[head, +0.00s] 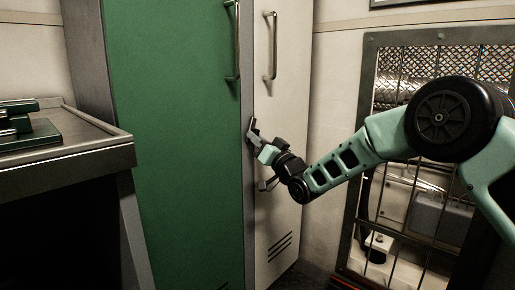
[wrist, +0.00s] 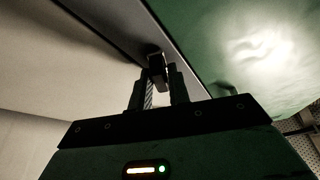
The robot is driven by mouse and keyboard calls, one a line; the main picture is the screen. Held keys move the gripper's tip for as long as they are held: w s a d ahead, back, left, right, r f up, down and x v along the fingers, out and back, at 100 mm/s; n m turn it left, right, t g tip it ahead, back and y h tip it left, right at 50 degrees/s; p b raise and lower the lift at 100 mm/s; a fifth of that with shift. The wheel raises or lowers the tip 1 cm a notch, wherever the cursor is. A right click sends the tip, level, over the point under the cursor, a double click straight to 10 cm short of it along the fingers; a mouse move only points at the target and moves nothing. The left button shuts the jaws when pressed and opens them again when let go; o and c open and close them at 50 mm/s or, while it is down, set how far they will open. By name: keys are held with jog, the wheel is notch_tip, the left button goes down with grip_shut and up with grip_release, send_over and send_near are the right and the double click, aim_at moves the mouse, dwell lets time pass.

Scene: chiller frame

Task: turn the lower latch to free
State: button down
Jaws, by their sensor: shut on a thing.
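The lower latch (wrist: 157,67) is a small dark block on the grey strip between the green panel and the pale panel. In the wrist view it sits between the two fingertips. My gripper (wrist: 157,80) is shut on it. In the head view my gripper (head: 253,134) reaches the strip from the right, at about mid-height of the panels. There the fingers and wrist largely hide the latch, so I cannot tell its exact angle.
The green door (head: 175,140) and pale door (head: 283,110) carry upright bar handles above my gripper. A metal counter (head: 75,155) stands at left. A caged recess (head: 425,205) with pipes is at right, behind my arm.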

jog(key=shift+f+n+g+y+b, duration=0.1)
jog(key=shift+n+g+y+b, duration=0.45)
jog(key=shift+n, duration=1.05)
jog(key=shift+n+g+y+b, duration=0.35)
jog(key=shift+n+g+y, duration=0.3)
jog(key=shift+n, duration=0.95)
jog(key=c, duration=1.4)
grip_release()
jog(key=shift+s, duration=0.1)
jog(key=p+v, duration=0.3)
jog(key=v, duration=1.4)
jog(key=shift+d, duration=0.2)
jog(key=shift+f, duration=0.1)
